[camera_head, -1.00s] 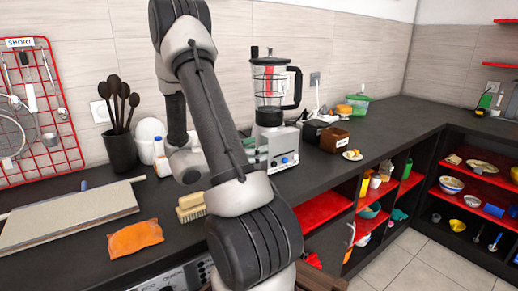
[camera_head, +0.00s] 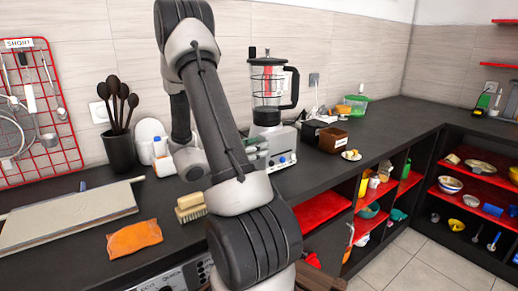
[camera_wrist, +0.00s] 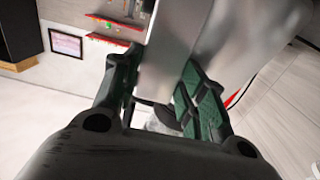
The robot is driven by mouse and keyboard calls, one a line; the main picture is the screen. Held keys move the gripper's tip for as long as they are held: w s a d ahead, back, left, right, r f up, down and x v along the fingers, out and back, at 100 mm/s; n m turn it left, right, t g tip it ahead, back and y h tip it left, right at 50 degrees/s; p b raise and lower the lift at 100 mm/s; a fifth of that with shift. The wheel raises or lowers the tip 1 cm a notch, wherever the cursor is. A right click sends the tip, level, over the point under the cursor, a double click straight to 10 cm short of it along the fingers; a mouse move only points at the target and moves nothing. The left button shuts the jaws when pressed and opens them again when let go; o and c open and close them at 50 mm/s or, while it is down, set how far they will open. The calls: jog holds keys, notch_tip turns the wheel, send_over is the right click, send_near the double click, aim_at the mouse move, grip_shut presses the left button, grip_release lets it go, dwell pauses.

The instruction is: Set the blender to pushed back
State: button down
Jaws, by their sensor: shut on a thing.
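The blender (camera_head: 283,143) stands upright on the dark counter near the tiled back wall. It has a pale silver base with blue knobs and a clear jug (camera_head: 267,88) with a black handle. My gripper (camera_head: 257,153), with green fingers, is at the left side of the base, partly hidden by my arm. In the wrist view my gripper (camera_wrist: 160,66) has its fingers on both sides of a smooth grey part of the blender (camera_wrist: 168,60) and is shut on it. The exact contact is partly hidden.
A dark box (camera_head: 312,132) and a brown box (camera_head: 333,139) stand close to the blender's right. A brush (camera_head: 190,207), an orange cloth (camera_head: 134,238) and a utensil pot (camera_head: 119,152) are on the left. The wall (camera_head: 350,60) is close behind.

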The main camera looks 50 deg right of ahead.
jog(key=w+d, duration=0.2)
jog(key=w, duration=0.6)
jog(key=shift+w+d, duration=0.3)
jog(key=shift+r, duration=0.1)
jog(key=c, duration=0.8)
grip_release()
jog(key=v, duration=1.2)
jog(key=shift+s, duration=0.1)
